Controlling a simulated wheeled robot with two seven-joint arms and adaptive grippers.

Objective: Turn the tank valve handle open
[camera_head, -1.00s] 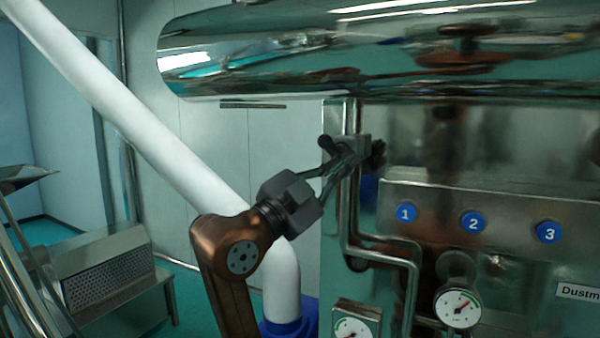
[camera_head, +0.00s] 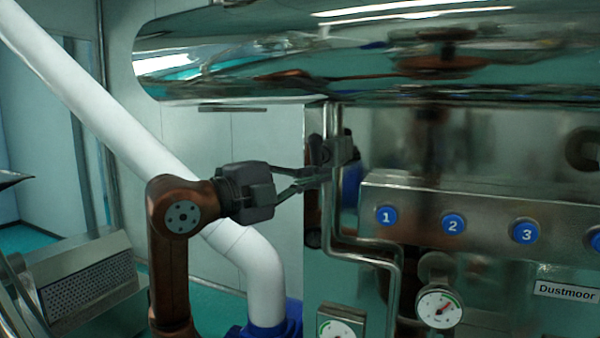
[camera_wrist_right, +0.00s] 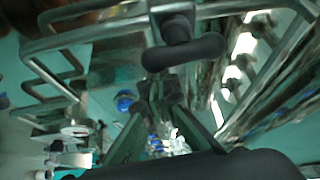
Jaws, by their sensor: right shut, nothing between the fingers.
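The tank valve (camera_head: 342,150) is a dark grey fitting on the steel pipe below the tank. Its dark handle (camera_head: 315,150) sticks out on the left side of the fitting. In the right wrist view the black, rounded, T-shaped handle (camera_wrist_right: 185,48) shows above the fingers. My right gripper (camera_head: 322,176) is shut with nothing between its fingers. Its tips are just below the handle, close to the valve and pipe; I cannot tell whether they touch. It also shows in the right wrist view (camera_wrist_right: 160,90). My left gripper is not in view.
The shiny steel tank (camera_head: 350,55) spans the top. A panel with blue numbered buttons (camera_head: 452,224) and a pressure gauge (camera_head: 439,308) stand to the right. A bent steel pipe (camera_head: 365,256) runs below the valve. A thick white pipe (camera_head: 130,128) passes behind my arm.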

